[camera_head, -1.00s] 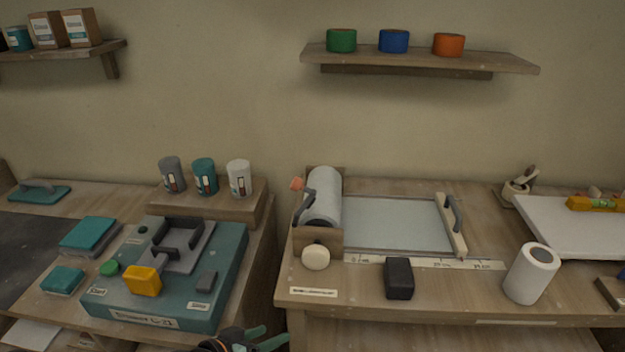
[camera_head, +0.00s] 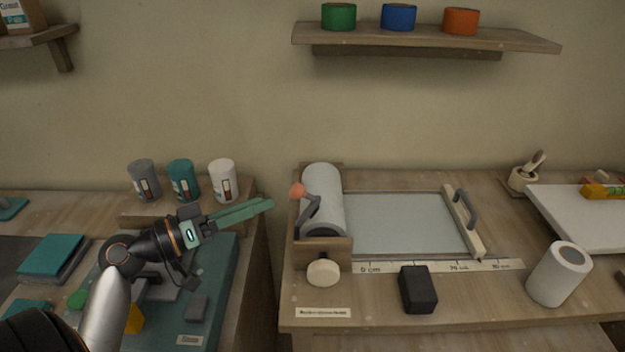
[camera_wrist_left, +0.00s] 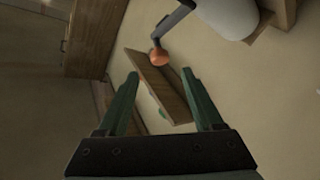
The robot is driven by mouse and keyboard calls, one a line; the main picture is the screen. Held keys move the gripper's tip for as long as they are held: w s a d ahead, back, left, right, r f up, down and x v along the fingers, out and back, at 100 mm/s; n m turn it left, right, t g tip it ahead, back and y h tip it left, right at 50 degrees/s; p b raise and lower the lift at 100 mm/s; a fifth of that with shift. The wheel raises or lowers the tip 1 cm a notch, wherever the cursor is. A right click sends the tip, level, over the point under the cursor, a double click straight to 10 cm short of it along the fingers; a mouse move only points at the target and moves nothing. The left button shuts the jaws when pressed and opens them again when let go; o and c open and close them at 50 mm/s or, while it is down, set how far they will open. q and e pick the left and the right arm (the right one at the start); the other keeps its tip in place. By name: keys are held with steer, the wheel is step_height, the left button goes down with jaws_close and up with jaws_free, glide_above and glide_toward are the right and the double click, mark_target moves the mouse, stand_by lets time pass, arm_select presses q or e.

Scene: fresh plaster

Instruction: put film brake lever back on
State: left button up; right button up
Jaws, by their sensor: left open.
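The film brake lever (camera_head: 311,212) is a dark grey bent arm with an orange knob (camera_head: 298,190) at its upper end. It stands raised at the left side of the white film roll (camera_head: 325,190); I cannot tell whether it touches the roll. My left gripper (camera_head: 271,204) is open and empty, its green fingers pointing right at the knob, with a small gap between. In the left wrist view the knob (camera_wrist_left: 159,57) shows just beyond and between the fingertips (camera_wrist_left: 165,78), with the lever (camera_wrist_left: 172,22) running up to the roll (camera_wrist_left: 228,15). My right gripper is not in view.
The roll sits in a wooden holder (camera_head: 322,252) with a round cream knob (camera_head: 323,272) in front. A cutting bar with handle (camera_head: 463,220), a black block (camera_head: 417,290) and a white roll (camera_head: 559,275) are to the right. Three cups stand on a riser (camera_head: 150,220) at left.

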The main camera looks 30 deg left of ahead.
mark_target(292, 191)
arm_select(q)
steer(key=p+x, duration=0.3)
steer(key=x, duration=0.7)
steer(key=shift+w+d+r, duration=0.1)
steer(key=shift+w+d, duration=0.1)
steer(key=shift+w, duration=0.05)
steer(key=shift+w+d, duration=0.3)
steer(key=shift+w, duration=0.35)
steer(key=shift+c, duration=0.3)
jaws_close()
